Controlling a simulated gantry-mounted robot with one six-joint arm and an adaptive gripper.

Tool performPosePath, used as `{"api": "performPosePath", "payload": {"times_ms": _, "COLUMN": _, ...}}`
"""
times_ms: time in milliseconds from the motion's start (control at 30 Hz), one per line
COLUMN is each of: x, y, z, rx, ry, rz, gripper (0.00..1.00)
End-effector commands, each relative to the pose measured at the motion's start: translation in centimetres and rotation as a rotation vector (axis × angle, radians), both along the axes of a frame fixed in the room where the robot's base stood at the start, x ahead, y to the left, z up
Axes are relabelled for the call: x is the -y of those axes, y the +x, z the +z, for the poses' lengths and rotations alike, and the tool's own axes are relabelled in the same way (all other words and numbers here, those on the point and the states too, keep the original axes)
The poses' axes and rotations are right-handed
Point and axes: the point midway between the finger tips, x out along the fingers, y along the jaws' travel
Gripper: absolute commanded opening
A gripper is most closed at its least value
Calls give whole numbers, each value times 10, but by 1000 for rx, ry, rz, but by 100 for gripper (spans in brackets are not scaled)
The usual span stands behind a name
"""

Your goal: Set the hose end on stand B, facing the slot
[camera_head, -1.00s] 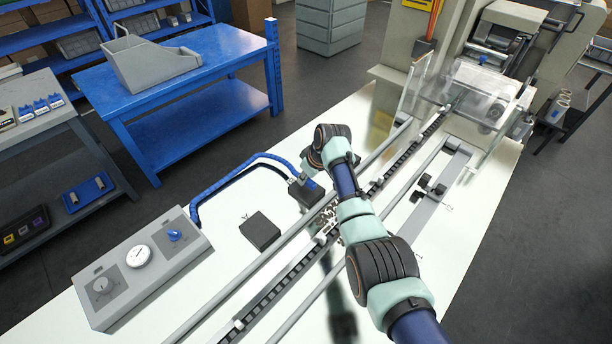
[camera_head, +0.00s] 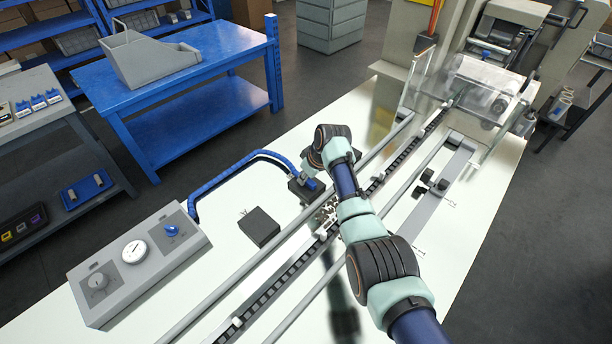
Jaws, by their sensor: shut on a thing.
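The blue hose (camera_head: 235,168) arches from the back of the grey control box to the hose end (camera_head: 312,184), a small grey and blue piece. My gripper (camera_head: 309,177) is mostly hidden beneath my wrist; it is shut on the hose end. The hose end is at a dark block-like stand (camera_head: 297,190), overlapping it in the picture. I cannot tell whether they touch. A second dark block (camera_head: 259,227) sits on the white table to the left, apart from the hose. I can read no letter for stand B, and the slot cannot be made out.
The grey control box (camera_head: 110,289) with dials and a blue knob stands at the front left. Rails and a dark chain conveyor (camera_head: 270,290) run diagonally under my arm to a clear-covered machine (camera_head: 475,85).

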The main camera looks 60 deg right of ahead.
Motion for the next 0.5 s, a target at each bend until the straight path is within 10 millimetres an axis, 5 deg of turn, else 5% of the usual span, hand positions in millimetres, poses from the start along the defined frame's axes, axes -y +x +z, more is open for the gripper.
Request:
{"api": "performPosePath", "payload": {"times_ms": 200, "x": 0, "y": 0, "z": -1, "rx": 0, "ry": 0, "rz": 0, "gripper": 50}}
{"api": "performPosePath", "payload": {"times_ms": 500, "x": 0, "y": 0, "z": 0, "rx": -1, "ry": 0, "rz": 0, "gripper": 50}}
